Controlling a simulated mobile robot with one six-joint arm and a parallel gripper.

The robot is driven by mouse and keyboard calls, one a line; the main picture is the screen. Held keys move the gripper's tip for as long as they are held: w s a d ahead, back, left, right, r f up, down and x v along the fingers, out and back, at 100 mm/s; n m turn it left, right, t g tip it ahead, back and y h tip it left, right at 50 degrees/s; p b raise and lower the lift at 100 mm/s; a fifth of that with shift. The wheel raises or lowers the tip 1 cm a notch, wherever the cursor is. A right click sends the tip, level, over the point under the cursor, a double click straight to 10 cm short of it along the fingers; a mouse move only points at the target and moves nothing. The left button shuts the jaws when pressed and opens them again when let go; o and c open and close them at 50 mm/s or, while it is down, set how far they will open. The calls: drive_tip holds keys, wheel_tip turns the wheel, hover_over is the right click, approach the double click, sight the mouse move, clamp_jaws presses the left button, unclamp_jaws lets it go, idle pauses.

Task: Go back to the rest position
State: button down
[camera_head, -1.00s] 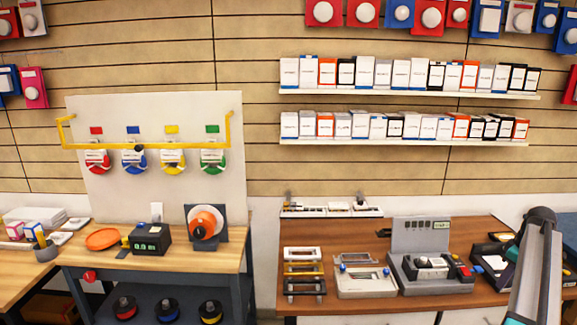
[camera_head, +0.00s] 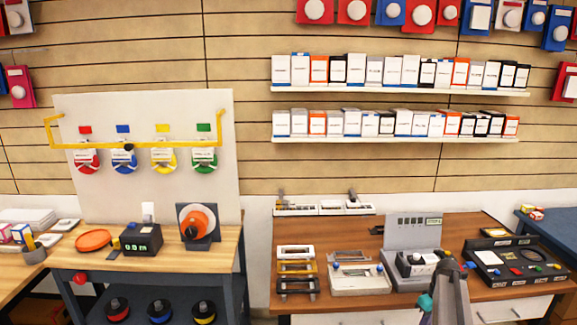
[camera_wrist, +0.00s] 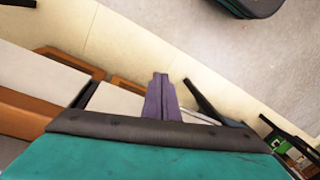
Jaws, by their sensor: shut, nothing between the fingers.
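My gripper (camera_wrist: 160,78) shows in the wrist view as two purple-grey fingers side by side, closed together with nothing between them. Behind the fingers, the wrist view shows a pale cream strip and a grey surface. In the head view my arm (camera_head: 450,292) rises from the bottom edge, in front of the right workbench (camera_head: 341,230). The gripper's fingertips cannot be made out in the head view.
The right bench holds a grey device (camera_head: 412,237), a black panel (camera_head: 512,262) and a white fixture (camera_head: 358,279). The left bench (camera_head: 190,262) holds a black timer box (camera_head: 140,240) and an orange spool (camera_head: 197,224). Stocked shelves (camera_head: 400,140) hang behind.

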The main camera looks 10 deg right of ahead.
drive_tip(key=s+a+f+m+g, duration=0.1)
drive_tip(key=s+a+f, duration=0.7)
drive_tip(key=a, duration=0.4)
drive_tip(key=s+a+f+m+g, duration=0.1)
drive_tip(key=s+a+f+g, duration=0.1)
drive_tip(key=s+a+f, duration=0.7)
drive_tip(key=s+a+f+g+h+b, duration=0.1)
drive_tip(key=s+a+f, duration=0.3)
drive_tip(key=s+a, duration=0.3)
drive_tip(key=s+a+f+m+g, duration=0.1)
drive_tip(key=s+a+f, duration=0.4)
drive_tip(key=s+a, duration=0.3)
drive_tip(key=s, duration=0.3)
drive_tip(key=shift+s+h+b, duration=0.35)
drive_tip(key=shift+h, duration=0.05)
